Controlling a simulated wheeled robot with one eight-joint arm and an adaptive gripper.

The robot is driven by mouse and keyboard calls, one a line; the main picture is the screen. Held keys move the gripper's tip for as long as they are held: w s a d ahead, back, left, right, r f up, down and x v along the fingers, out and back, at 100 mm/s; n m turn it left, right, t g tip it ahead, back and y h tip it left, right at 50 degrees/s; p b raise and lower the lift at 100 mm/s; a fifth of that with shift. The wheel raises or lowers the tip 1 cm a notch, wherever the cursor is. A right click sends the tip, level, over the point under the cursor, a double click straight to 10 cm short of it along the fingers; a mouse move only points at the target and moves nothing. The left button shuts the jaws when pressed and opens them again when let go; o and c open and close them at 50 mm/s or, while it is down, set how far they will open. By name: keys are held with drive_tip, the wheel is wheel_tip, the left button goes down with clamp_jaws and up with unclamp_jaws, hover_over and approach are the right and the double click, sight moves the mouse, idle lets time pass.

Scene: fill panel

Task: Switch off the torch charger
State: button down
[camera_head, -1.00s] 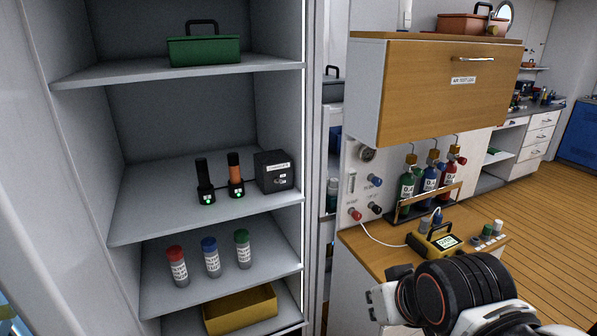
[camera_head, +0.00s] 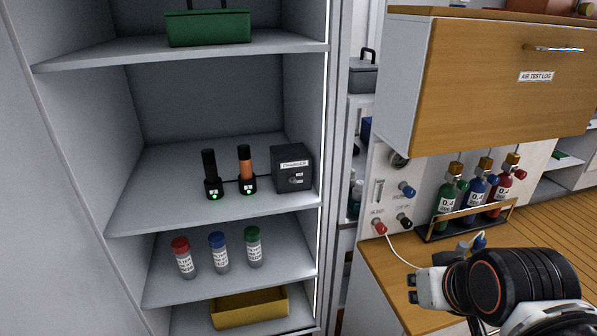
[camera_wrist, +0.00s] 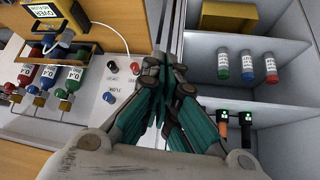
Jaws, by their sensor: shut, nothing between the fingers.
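The torch charger is a dark box (camera_head: 292,168) labelled CHARGER on the middle shelf of the open cabinet, with a small knob or switch on its front. The switch's position is too small to tell. The orange torch also shows in the wrist view (camera_wrist: 223,128); the charger box is hidden there. My gripper (camera_wrist: 166,62) is shut and empty, in front of the cabinet's right edge and the panel. In the head view my arm is at lower right, apart from the charger.
Tubes with red (camera_head: 184,260), blue (camera_head: 219,252) and green caps (camera_head: 253,247) stand on the shelf below. A yellow bin (camera_head: 249,306) is beneath and a green case (camera_head: 207,28) above. Gas bottles (camera_head: 447,205) stand right of the cabinet, under a wooden cupboard (camera_head: 505,80).

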drive_tip(key=w+a+r+n+t+y+p, duration=0.1)
drive_tip(key=w+a+r+n+t+y, duration=0.1)
drive_tip(key=w+a, duration=0.5)
drive_tip(key=w+a+r+n+t+y+p, duration=0.1)
drive_tip(key=w+a+r+n, duration=0.2)
drive_tip(key=w, duration=0.8)
drive_tip(key=w+a+r+n+t+y+p, duration=0.1)
drive_tip(key=w+a+n+t+y, duration=0.1)
drive_tip(key=w+a, duration=0.55)
drive_tip(key=w+a+f+n+t, duration=0.1)
drive_tip(key=w+a+f, duration=0.3)
drive_tip(key=w, duration=0.5)
drive_tip(key=shift+a+t+y, duration=0.4)
drive_tip(key=shift+t, duration=0.2)
drive_tip(key=b, duration=0.2)
hover_over(293, 181)
drive_tip(key=a, duration=0.2)
drive_tip(key=shift+w+a+f, duration=0.15)
drive_tip(key=shift+w+f, duration=0.05)
drive_tip(key=shift+f, duration=0.85)
drive_tip(key=shift+s+d+f+b, duration=0.2)
drive_tip(key=shift+d+f+b, duration=0.15)
drive_tip(key=shift+f, duration=0.25)
drive_tip(key=shift+s+d+f+b, duration=0.2)
drive_tip(key=shift+d+f, duration=0.25)
drive_tip(key=shift+f, duration=0.1)
drive_tip(key=shift+s+d+f, duration=0.1)
drive_tip(key=shift+f, duration=0.25)
